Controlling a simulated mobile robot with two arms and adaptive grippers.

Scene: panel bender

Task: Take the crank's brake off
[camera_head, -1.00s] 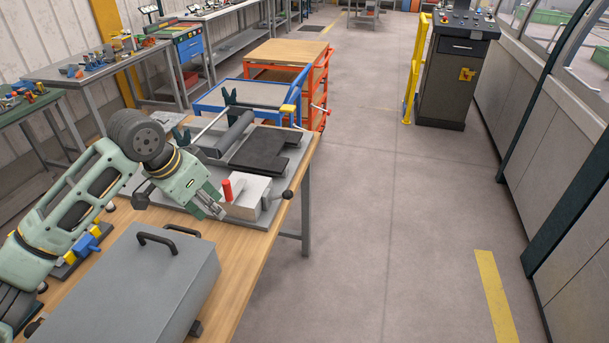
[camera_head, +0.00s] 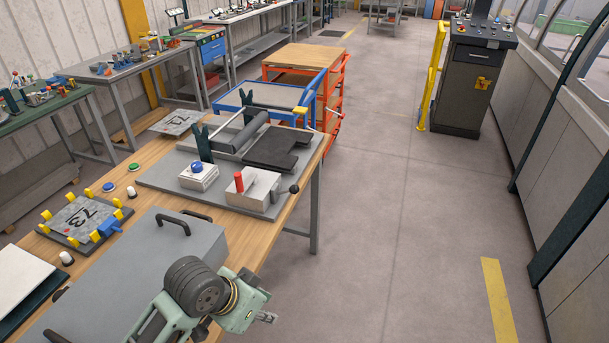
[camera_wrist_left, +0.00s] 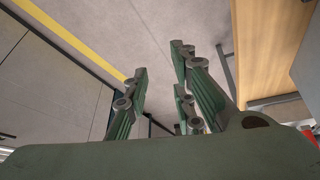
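The bench device has a grey base plate (camera_head: 150,182), a dark roller (camera_head: 242,137) and a black flat plate (camera_head: 277,150). A pale block (camera_head: 256,193) on its near right corner carries an upright red peg (camera_head: 239,182). A lever with a black ball knob (camera_head: 293,188) sticks out from the block's right side. A white box with a blue button (camera_head: 197,168) stands left of it. I cannot tell which part is the crank's brake. My left gripper (camera_head: 268,317) is low at the front, past the bench edge, apart from the device. In the left wrist view its fingers (camera_wrist_left: 160,90) are spread and empty.
A grey case (camera_head: 150,255) with black handles lies on the bench before the device. A plate with yellow clamps (camera_head: 80,220) is to its left. Blue and orange carts (camera_head: 265,95) stand behind. The floor right of the bench (camera_head: 400,230) is clear.

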